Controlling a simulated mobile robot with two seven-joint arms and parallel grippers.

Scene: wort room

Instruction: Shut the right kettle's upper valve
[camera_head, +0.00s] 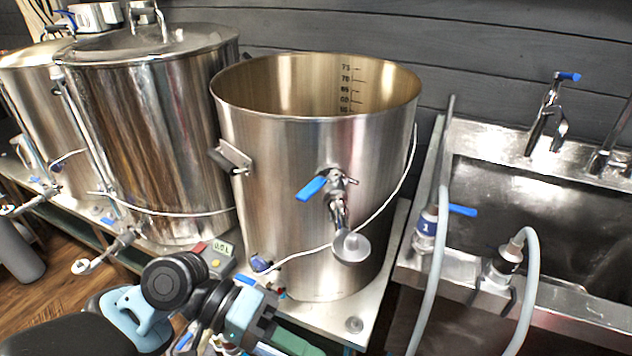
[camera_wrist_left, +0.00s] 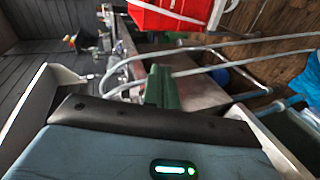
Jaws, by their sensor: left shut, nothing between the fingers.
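The right kettle (camera_head: 290,160) is a tall open steel pot with a volume scale inside. Its upper valve (camera_head: 338,190) is on the front, with a blue lever handle (camera_head: 312,188) pointing left and slightly down. A spout hangs below it, ending in a pale round disc (camera_head: 350,247). My left arm comes in at the bottom; its gripper, with green fingers (camera_head: 298,344), is low in front of the kettle, below and apart from the valve. In the left wrist view the green fingers (camera_wrist_left: 156,86) are together with nothing seen between them. My right gripper is not in view.
A lidded kettle (camera_head: 150,130) stands left of the right kettle. A steel sink (camera_head: 540,220) with a blue-handled tap (camera_head: 548,115) is at the right, with hoses (camera_head: 436,260) hanging over its front. A small display box (camera_head: 215,257) sits low by the kettle. A white cable crosses the kettle's front.

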